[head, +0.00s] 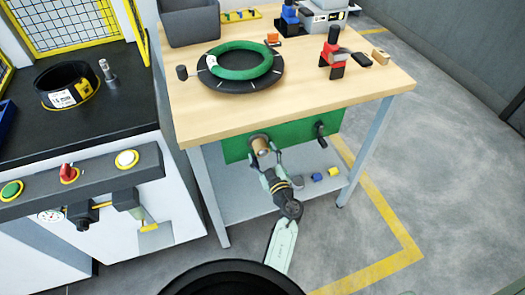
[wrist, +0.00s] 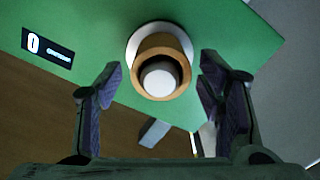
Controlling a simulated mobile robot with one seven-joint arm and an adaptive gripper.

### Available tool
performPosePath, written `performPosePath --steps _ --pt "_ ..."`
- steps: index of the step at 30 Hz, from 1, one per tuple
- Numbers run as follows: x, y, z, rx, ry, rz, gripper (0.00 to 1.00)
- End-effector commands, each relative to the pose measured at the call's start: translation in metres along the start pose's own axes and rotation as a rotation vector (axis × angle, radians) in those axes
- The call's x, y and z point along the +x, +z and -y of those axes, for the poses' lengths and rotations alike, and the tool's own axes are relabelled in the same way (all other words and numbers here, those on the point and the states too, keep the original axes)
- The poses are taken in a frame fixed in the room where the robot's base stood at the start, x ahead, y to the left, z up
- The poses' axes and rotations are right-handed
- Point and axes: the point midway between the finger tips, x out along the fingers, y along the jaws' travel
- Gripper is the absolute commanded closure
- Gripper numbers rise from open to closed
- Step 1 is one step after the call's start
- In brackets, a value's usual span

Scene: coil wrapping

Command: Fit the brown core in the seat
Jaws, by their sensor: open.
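The brown core (head: 260,146) sits against the seat on the green panel under the table top. In the wrist view the core (wrist: 150,47) is a brown ring with a pale centre, with the seat's white round flange (wrist: 134,49) behind it. How deep the core sits cannot be told. My gripper (wrist: 155,72) is open, with one finger on each side of the core. Gaps show between both fingers and the core. In the head view my gripper (head: 263,165) is just below and in front of the core.
The green panel (head: 235,149) carries a black crank handle (head: 321,131) at right. On the wooden table (head: 205,120) a green coil (head: 240,60) lies on a black turntable (head: 215,83). A lower shelf (head: 235,205) holds small blue and yellow blocks. A machine bench stands at left.

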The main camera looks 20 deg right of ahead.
Motion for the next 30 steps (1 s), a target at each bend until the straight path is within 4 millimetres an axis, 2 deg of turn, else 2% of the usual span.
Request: performPosePath --steps 6,13,19,30 --pt "-0.048 0.001 0.001 0.0 0.0 0.004 0.38" --pt "-0.088 0.0 0.001 0.001 0.0 0.002 0.38" --pt "-0.102 0.0 0.0 -0.001 0.0 0.001 0.38" --pt "-0.103 0.0 0.0 0.0 0.0 0.001 0.38"
